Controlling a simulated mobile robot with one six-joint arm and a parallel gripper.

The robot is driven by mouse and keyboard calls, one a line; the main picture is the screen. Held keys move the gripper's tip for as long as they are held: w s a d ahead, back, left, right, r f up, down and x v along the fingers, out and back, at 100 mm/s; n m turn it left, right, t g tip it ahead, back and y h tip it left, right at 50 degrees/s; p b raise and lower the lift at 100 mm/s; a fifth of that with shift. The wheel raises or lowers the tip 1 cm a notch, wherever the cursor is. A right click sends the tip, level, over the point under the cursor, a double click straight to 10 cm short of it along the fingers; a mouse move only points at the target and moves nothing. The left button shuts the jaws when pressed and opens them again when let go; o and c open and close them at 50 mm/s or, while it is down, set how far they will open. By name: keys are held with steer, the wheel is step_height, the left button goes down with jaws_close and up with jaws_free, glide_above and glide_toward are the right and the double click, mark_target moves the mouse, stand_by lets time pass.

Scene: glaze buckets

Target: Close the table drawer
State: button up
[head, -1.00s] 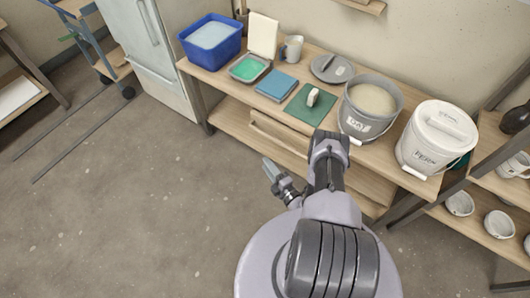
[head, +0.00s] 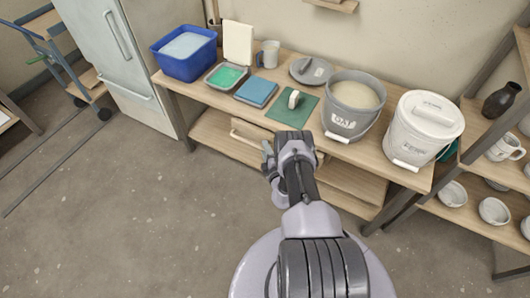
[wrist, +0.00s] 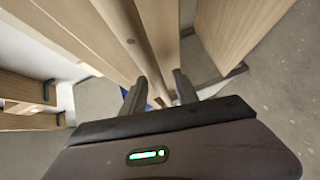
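The wooden table (head: 395,150) stands along the wall. Its light wooden drawer (head: 243,130) shows below the tabletop, left of my arm, and seems to stand out from the table. My arm hides its right part. My gripper (head: 268,155) is low in front of the table, close to the drawer front. In the wrist view my gripper (wrist: 160,88) has its two dark fingers apart, with long wooden boards (wrist: 150,40) beyond and between them. I see nothing clearly gripped, and I cannot tell whether the fingers touch the wood.
The tabletop holds a blue tub (head: 185,55), a grey bucket (head: 352,105), a white lidded bucket (head: 422,130) and small items. A lower shelf (head: 215,140) runs beneath. A shelf rack with bowls (head: 495,211) stands right. The floor (head: 120,210) at left is clear.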

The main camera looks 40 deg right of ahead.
steer(key=shift+w, duration=0.15)
jaws_close()
stand_by(1.4)
